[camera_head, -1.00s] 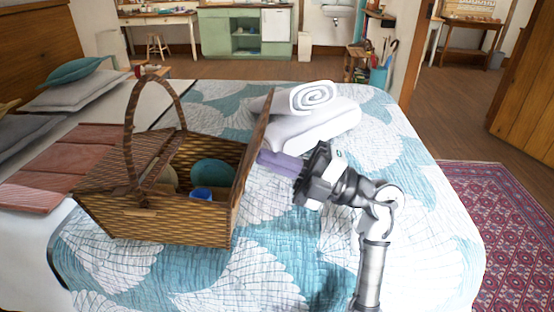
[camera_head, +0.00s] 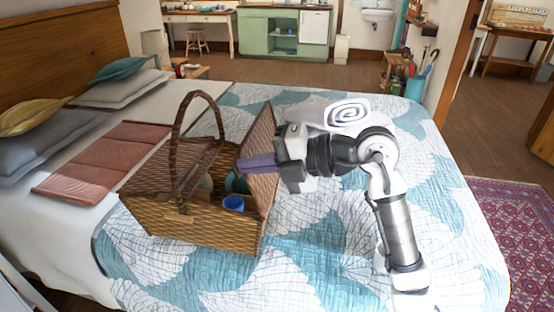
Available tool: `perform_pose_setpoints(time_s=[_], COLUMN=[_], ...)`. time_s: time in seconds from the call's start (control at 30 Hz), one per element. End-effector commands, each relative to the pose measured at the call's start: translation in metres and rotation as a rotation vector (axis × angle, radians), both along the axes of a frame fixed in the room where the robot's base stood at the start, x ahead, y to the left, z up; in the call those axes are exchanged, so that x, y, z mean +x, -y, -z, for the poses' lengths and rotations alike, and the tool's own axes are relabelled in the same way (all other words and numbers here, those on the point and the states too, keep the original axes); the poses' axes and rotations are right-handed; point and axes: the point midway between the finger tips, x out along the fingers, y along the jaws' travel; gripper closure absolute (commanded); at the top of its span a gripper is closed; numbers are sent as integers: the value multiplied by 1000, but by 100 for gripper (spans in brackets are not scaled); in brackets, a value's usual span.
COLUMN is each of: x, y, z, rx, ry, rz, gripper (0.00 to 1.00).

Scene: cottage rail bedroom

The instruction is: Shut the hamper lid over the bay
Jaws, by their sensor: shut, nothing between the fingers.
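The hamper (camera_head: 185,222) is a brown wicker basket with a tall arched handle, standing on the bed. Its left lid (camera_head: 155,165) lies shut. Its right lid (camera_head: 262,132) is raised at the right end, so the bay is open. A blue cup (camera_head: 233,204) and a partly hidden teal round thing (camera_head: 237,184) show in the bay. My gripper (camera_head: 240,164) is shut and empty, with its purple fingers across the raised lid. Whether they touch it I cannot tell. The fingers and lid hide part of the bay.
A folded red cloth (camera_head: 105,160) lies left of the hamper, with pillows (camera_head: 120,88) beyond. The quilt in front and right of the hamper is clear.

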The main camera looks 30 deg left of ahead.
Motion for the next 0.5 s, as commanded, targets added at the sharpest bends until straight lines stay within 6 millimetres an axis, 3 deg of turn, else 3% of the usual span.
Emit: perform_pose_setpoints(time_s=[0.17, 0.5], x=[-8, -22], y=[-26, -72], z=[0, 20], rx=[-167, -476], ry=[55, 146], rz=[-1, -1], gripper=[100, 100])
